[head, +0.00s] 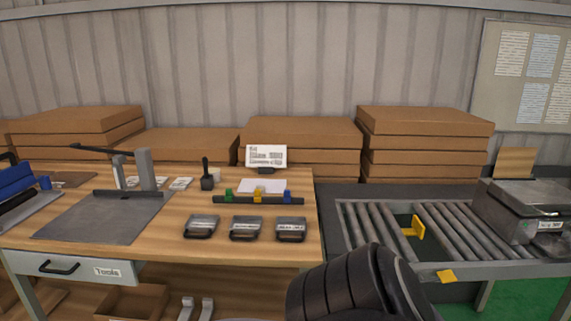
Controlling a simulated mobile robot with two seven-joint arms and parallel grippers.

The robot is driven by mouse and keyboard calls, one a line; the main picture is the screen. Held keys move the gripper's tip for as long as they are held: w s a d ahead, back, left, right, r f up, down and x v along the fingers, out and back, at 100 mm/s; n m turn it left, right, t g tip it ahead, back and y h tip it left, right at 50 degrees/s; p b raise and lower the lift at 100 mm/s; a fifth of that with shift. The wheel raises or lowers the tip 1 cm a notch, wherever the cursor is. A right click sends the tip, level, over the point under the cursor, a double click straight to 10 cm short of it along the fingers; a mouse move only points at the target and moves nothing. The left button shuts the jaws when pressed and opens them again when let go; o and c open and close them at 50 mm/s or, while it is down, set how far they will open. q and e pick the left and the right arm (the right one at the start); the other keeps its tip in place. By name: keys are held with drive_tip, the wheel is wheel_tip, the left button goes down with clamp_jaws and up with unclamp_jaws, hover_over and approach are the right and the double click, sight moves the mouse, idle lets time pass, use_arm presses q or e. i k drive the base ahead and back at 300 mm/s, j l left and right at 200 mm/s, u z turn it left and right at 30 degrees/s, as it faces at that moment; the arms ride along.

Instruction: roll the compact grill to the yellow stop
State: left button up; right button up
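The compact grill (520,208) is a grey metal box with a closed lid and a front handle. It sits at the right end of the roller conveyor (342,222), partly cut off by the picture's right edge. The yellow stop (415,228) stands upright among the rollers, to the left of the grill. There is a clear stretch of rollers between them. A second flat yellow piece (446,276) is on the conveyor's front rail. A dark ribbed link of my arm rises at the bottom centre. Neither of my grippers shows.
A wooden workbench (170,235) left of the conveyor holds a grey plate with an upright fixture, several small dark handled pieces and a rack with coloured clips. Stacked cardboard boxes (425,122) line the wall. An open carton (132,302) is below the bench.

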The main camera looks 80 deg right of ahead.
sight(522, 211)
drive_tip(key=z, duration=2.45)
